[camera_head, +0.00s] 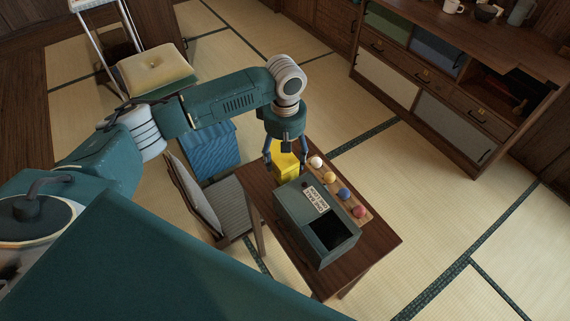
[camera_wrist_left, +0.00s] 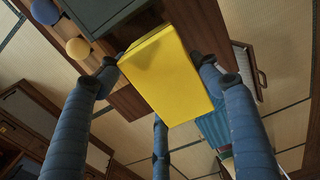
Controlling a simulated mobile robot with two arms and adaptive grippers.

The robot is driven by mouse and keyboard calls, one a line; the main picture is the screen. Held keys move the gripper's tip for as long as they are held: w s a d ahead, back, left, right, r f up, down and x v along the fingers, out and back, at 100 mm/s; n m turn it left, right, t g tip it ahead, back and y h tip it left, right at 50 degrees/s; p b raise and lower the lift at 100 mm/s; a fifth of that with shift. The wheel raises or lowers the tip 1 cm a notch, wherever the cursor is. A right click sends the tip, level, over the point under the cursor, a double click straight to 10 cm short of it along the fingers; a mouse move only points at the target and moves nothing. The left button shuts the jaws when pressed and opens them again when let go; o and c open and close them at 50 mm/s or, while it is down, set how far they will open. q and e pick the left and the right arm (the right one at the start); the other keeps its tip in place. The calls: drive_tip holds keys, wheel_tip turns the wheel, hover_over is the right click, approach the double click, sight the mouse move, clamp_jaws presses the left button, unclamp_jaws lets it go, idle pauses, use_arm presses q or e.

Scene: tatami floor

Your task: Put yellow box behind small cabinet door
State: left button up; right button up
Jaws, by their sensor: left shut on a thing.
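The yellow box (camera_head: 286,166) is between the fingers of my left gripper (camera_head: 285,157), at the far edge of the small wooden table. The left wrist view shows the yellow box (camera_wrist_left: 168,75) large, with fingers of my left gripper (camera_wrist_left: 158,72) pressed on both sides. I cannot tell if the box touches the table. A long wooden cabinet (camera_head: 450,92) stands at the upper right. It has a small green door (camera_head: 388,22), a small blue door (camera_head: 437,50), larger pale and grey doors below, and an open dark compartment at its right. My right gripper is out of view.
The small table (camera_head: 375,238) holds a grey-green box (camera_head: 305,222) with a label and dark opening, beside a strip with several coloured balls (camera_head: 343,193). A chair (camera_head: 200,195) and blue box (camera_head: 210,150) are left. Tatami floor (camera_head: 430,190) lies clear between table and cabinet.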

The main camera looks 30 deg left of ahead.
use_arm(q)
drive_tip(key=shift+f, duration=2.25)
drive_tip(key=shift+f, duration=0.1)
drive_tip(key=o, duration=1.3)
drive_tip(key=shift+c, duration=0.2)
